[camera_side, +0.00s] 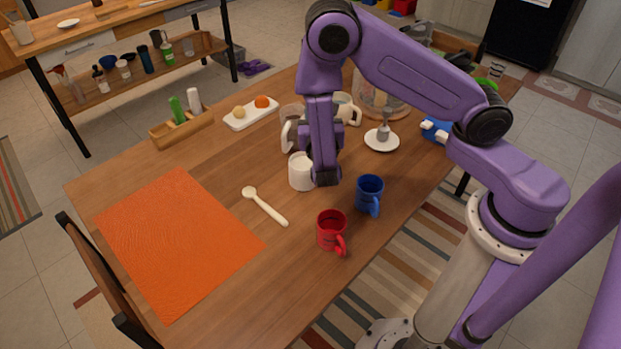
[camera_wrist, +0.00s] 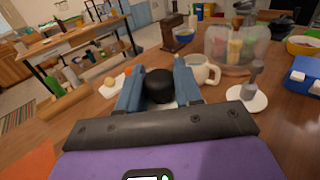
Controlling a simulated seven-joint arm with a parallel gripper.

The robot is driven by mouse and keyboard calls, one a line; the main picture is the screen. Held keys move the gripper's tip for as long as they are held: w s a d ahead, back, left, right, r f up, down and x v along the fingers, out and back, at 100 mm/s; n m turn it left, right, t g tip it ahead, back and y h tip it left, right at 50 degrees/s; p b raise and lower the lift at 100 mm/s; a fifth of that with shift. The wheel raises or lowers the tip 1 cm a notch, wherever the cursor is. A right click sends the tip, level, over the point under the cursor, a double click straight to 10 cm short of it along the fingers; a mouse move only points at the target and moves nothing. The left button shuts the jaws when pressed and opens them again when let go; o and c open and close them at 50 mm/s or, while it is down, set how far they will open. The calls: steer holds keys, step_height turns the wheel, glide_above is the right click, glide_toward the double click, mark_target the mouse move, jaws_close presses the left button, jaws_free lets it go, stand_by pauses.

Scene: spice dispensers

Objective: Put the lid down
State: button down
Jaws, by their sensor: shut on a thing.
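My gripper (camera_wrist: 159,84) is shut on a rounded black piece (camera_wrist: 159,87), which appears to be the lid or its knob. It sits between the two blue-grey fingers in the wrist view. Most of the lid is hidden by the fingers and wrist. In the side view my gripper (camera_side: 322,172) is low over the middle of the table, beside a white cup-like container (camera_side: 300,173). The lid cannot be made out there, and I cannot tell whether it touches anything.
On the wooden table, a blue mug (camera_side: 369,193) and red mug (camera_side: 331,231) stand nearest my arm. A wooden spoon (camera_side: 266,207) and orange mat (camera_side: 175,240) lie left. A white disc with a grey upright piece (camera_side: 382,141) and a cream mug (camera_side: 346,108) stand behind.

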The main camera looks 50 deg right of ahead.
steer(key=w+a+f+n+t+y, duration=0.1)
steer(key=w+a+f+n+y, duration=0.1)
steer(key=w+a+f+n+t+y, duration=0.2)
steer(key=w+f+y, duration=0.1)
steer(key=shift+w+a+f, duration=0.2)
steer(key=shift+a, duration=0.05)
steer(key=shift+n, duration=0.5)
steer(key=w+a+f, duration=0.1)
steer(key=w+f, duration=0.2)
steer(key=w+a+f, duration=0.1)
steer(key=w+f, duration=0.2)
steer(key=w, duration=0.1)
steer(key=w+a+f, duration=0.2)
steer(key=w+f, duration=0.1)
steer(key=w, duration=0.1)
steer(key=shift+f, duration=0.25)
step_height(320, 180, down, 2)
steer(key=shift+w+f, duration=0.1)
steer(key=shift+w, duration=0.05)
steer(key=shift+f, duration=0.65)
steer(key=shift+f, duration=0.45)
